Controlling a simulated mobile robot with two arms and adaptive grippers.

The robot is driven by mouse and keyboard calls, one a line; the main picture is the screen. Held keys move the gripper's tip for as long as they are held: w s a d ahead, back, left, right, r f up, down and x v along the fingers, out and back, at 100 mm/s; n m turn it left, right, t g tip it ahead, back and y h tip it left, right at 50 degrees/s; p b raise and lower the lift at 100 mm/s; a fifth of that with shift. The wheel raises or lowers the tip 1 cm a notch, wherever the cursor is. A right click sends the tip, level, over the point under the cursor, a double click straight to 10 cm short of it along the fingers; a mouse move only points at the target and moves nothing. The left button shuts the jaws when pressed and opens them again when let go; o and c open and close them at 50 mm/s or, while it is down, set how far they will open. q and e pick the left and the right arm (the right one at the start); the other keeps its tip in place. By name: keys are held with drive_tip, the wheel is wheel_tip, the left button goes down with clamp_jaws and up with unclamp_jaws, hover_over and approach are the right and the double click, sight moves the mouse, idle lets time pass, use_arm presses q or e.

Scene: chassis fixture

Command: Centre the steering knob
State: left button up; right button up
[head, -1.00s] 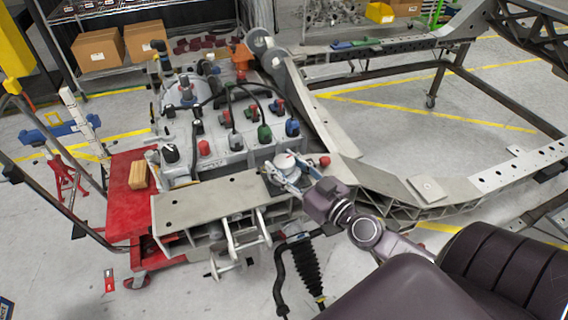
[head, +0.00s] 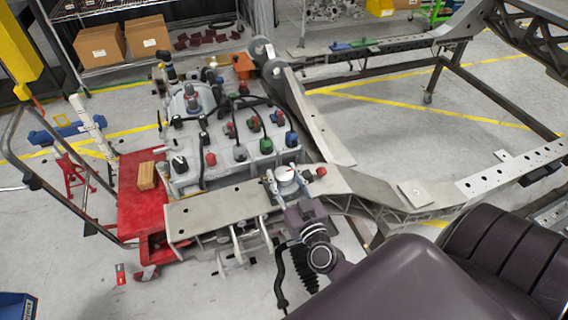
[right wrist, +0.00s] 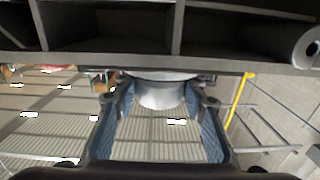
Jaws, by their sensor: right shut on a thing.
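The steering knob (head: 286,174) is a pale round knob with a small dark mark on top. It stands at the right end of the grey front plate of the chassis fixture. My right gripper (head: 287,187) is shut on it, with one finger on each side, coming from the front. In the right wrist view the knob shows as a pale cylinder (right wrist: 161,93) between the blue-padded fingers, below a grey beam. The exact heading of the knob's mark is too small to tell. My left gripper is not in view.
A red knob (head: 321,172) stands just right of the steering knob. A grey panel with several coloured knobs and cables (head: 232,148) lies behind it. A red cart (head: 139,207) with a wooden block (head: 147,176) is at the left. Open floor lies inside the frame rails.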

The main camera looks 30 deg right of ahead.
drive_tip(key=m+g+h+p, duration=0.1)
drive_tip(key=m+h+p, duration=0.1)
drive_tip(key=h, duration=0.1)
drive_tip(key=shift+r, duration=0.2)
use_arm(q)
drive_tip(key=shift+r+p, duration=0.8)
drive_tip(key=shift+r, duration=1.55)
use_arm(e)
drive_tip(key=shift+f+m+g+h, duration=0.15)
drive_tip(key=shift+m+g+h, duration=0.55)
drive_tip(key=shift+h, duration=0.4)
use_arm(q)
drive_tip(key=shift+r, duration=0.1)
use_arm(e)
drive_tip(key=shift+m+h, duration=0.3)
drive_tip(key=o, duration=1.2)
drive_tip(key=shift+f, duration=0.1)
